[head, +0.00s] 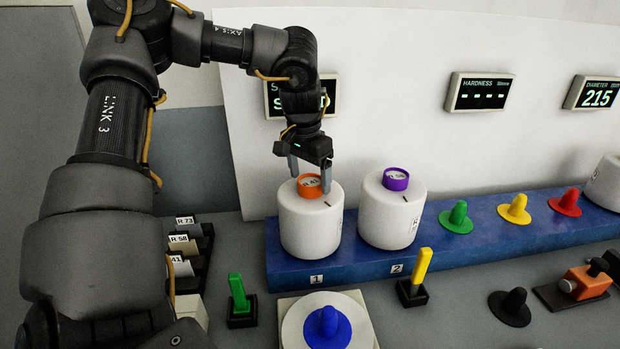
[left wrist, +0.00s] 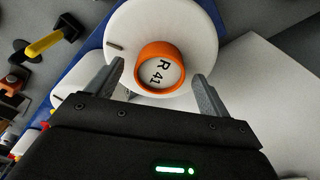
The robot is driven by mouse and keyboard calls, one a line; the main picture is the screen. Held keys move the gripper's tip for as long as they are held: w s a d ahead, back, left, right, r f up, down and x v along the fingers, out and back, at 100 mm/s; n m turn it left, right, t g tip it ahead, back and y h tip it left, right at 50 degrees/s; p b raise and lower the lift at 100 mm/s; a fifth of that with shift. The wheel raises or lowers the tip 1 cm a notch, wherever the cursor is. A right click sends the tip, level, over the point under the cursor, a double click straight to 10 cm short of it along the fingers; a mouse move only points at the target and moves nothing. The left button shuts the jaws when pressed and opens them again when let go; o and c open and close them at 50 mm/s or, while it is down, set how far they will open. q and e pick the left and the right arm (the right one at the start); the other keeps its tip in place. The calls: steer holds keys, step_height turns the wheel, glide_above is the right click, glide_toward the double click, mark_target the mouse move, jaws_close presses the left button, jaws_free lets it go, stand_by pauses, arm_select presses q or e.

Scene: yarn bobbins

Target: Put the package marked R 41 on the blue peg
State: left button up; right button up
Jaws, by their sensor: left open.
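The package marked R 41 (head: 310,222) is a white bobbin with an orange ring on top. It stands at place 1 on the blue rail, and its label reads R 41 in the left wrist view (left wrist: 202,18). My left gripper (head: 310,176) is open above it, with one finger on each side of the orange ring (left wrist: 161,69). I cannot tell whether the fingers touch the ring. The blue peg (head: 327,321) stands bare on a round white plate at the front. My right gripper is not in view.
A white bobbin with a purple ring (head: 392,212) stands close by at place 2. Green (head: 457,215), yellow (head: 515,209) and red (head: 566,202) pegs sit along the blue rail (head: 440,245). A green lever (head: 239,294) and a yellow lever (head: 419,270) stand in front. A card rack is at left.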

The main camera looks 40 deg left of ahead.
arm_select(q)
step_height(320, 180, up, 10)
steer(key=s+b, duration=0.1)
steer(key=shift+s, duration=0.15)
steer(key=shift+d, duration=0.1)
stand_by(0.5)
